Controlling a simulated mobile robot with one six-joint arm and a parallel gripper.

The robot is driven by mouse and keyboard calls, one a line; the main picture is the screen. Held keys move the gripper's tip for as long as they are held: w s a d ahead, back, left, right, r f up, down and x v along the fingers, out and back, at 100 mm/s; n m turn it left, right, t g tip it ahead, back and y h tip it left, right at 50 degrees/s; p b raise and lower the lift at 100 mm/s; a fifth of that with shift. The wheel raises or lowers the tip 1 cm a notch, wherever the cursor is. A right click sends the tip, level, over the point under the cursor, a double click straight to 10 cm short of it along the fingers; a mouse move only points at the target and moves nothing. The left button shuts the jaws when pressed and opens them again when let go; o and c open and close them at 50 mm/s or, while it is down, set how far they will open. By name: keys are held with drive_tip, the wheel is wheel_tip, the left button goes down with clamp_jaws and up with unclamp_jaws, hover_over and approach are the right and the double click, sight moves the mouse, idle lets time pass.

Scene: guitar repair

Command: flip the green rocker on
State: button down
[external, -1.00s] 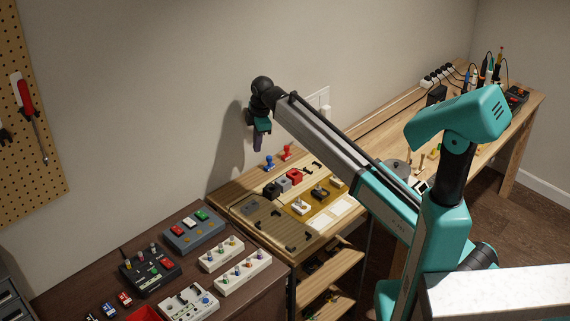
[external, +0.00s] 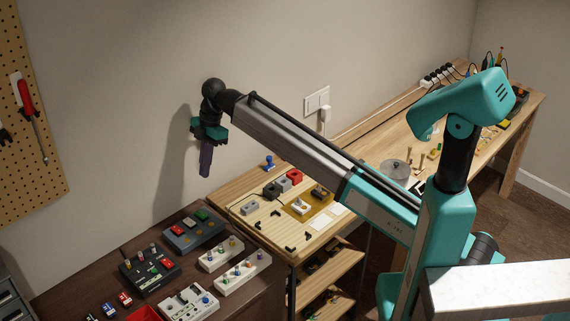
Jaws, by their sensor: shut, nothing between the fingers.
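The green rocker (external: 202,215) sits at the far right end of a row on a blue-grey box (external: 207,231), on the dark cabinet at lower left. A red rocker (external: 179,231) and a white part share that box. Which way the green rocker is tipped is too small to tell. My gripper (external: 205,174) is shut and empty, pointing down. In the picture it hangs above the green rocker, clearly apart from it.
A black box (external: 138,279) with coloured controls stands left of the blue-grey box. Two white switch strips (external: 246,276) lie to its right. The wooden bench (external: 237,187) beyond carries small blocks and a blue-knobbed part (external: 269,163). The wall is close behind.

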drive_tip(key=shift+f, duration=0.15)
drive_tip(key=p, duration=0.4)
hover_over(204, 215)
drive_tip(key=w, duration=0.1)
wheel_tip(204, 215, down, 10)
drive_tip(key=shift+d+f, duration=0.15)
drive_tip(key=shift+f, duration=0.05)
drive_tip(key=shift+s+d+f, duration=0.1)
drive_tip(key=shift+f, duration=1.35)
drive_tip(key=shift+f, duration=0.15)
